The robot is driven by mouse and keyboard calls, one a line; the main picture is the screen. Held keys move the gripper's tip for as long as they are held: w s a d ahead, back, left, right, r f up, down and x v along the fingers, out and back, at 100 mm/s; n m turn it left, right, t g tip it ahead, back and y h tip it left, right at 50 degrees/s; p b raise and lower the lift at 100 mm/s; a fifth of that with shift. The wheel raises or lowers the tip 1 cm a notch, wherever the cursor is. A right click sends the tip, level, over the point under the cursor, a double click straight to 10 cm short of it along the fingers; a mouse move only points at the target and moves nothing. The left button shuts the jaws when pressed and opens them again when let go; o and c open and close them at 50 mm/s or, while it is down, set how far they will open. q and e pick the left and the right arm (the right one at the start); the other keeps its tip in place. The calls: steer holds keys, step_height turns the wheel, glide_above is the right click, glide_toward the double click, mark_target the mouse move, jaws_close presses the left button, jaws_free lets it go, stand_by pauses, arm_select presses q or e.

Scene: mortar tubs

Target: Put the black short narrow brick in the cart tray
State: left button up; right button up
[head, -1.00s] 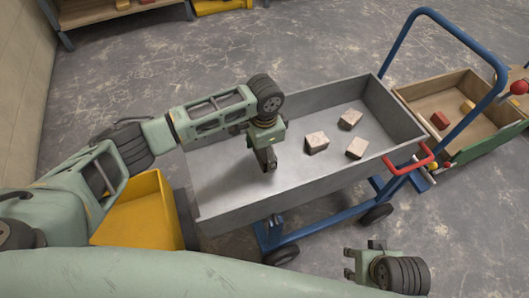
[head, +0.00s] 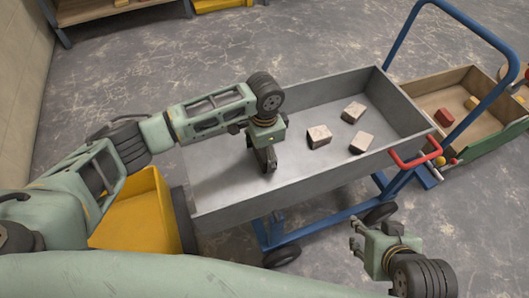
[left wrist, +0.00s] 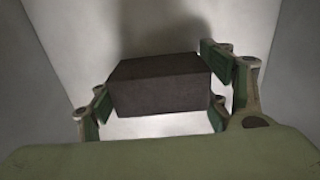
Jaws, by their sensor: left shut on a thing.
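The black brick (left wrist: 160,88) is between the fingers of my left gripper in the left wrist view, with grey tray walls and floor behind it. My left gripper (head: 267,165) is shut on the brick and points down inside the left part of the grey cart tray (head: 325,184). In the head view the brick is mostly hidden by the gripper. Whether it touches the tray floor is hard to tell. My right gripper (head: 354,236) is empty, its fingers apart, in front of the cart.
Several pale bricks (head: 319,137) lie in the right half of the tray. The cart has a blue handle (head: 470,25) and a red lever (head: 416,158). A yellow tub (head: 140,215) stands left of the cart. A wooden box (head: 425,98) stands behind right.

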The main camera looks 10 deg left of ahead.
steer(key=shift+w, duration=0.2)
arm_select(q)
steer(key=shift+f, duration=0.45)
arm_select(e)
steer(key=shift+w+a+r, duration=0.1)
steer(key=shift+w+r, duration=0.05)
steer(key=shift+w, duration=0.05)
arm_select(q)
steer(key=o, duration=1.6)
steer(key=shift+f, duration=0.1)
step_height(320, 180, up, 12)
steer(key=shift+r, duration=0.15)
